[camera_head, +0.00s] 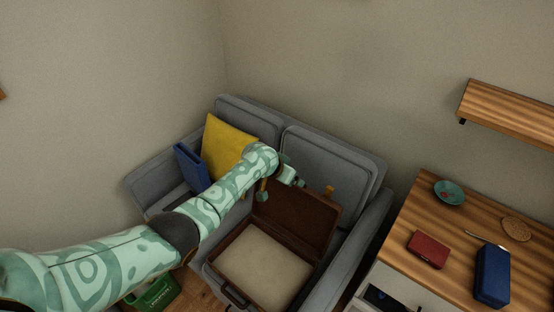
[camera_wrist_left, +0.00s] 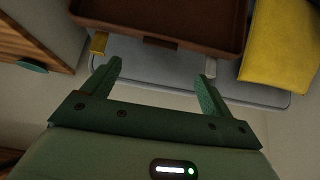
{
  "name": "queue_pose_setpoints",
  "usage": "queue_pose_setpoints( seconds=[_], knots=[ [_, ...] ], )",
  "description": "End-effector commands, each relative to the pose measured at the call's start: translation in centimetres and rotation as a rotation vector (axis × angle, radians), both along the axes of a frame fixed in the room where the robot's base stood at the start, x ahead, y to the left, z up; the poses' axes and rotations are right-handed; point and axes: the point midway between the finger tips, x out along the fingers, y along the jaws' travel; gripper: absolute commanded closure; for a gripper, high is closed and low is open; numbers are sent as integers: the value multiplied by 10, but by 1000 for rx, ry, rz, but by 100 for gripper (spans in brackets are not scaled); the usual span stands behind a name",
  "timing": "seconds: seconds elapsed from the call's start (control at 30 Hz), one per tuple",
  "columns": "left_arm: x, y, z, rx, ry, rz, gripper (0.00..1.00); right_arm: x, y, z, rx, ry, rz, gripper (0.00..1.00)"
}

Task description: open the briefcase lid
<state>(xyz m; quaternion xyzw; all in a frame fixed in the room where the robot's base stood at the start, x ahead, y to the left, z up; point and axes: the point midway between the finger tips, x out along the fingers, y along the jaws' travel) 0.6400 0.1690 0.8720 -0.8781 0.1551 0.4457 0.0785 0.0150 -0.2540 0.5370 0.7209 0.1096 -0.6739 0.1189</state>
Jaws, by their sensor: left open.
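The brown briefcase (camera_head: 318,271) lies on the grey sofa, its pale-lined base facing up. Its brown lid (camera_head: 302,214) stands raised at the back, leaning toward the sofa's backrest. A dark handle (camera_head: 235,297) is on the base's front edge. Yellow latch pieces (camera_head: 328,191) show at the lid's upper edge. My left gripper (camera_head: 284,187) is at the lid's top edge, open. In the left wrist view the lid (camera_wrist_left: 160,20) is ahead of the open, empty fingers (camera_wrist_left: 160,72), with no visible contact. My right gripper is not in view.
At right, a wooden desk (camera_head: 465,235) carries a teal bowl (camera_head: 450,192), a red box (camera_head: 428,249) and a blue case (camera_head: 492,275). A green basket (camera_head: 153,296) is on the floor.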

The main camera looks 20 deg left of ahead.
Motion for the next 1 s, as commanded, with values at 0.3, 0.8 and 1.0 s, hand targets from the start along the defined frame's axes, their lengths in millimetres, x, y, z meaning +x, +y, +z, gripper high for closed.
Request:
queue_pose_setpoints(
  seconds=[0.3, 0.8, 1.0],
  knots=[
    [-33, 12, 51, 0, -2, -1, 15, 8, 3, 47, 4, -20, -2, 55],
    [-37, 13, 54, 0, 0, 0, 15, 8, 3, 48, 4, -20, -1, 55],
    [-37, 13, 54, 0, 0, 0, 15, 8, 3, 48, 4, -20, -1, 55]
  ],
)
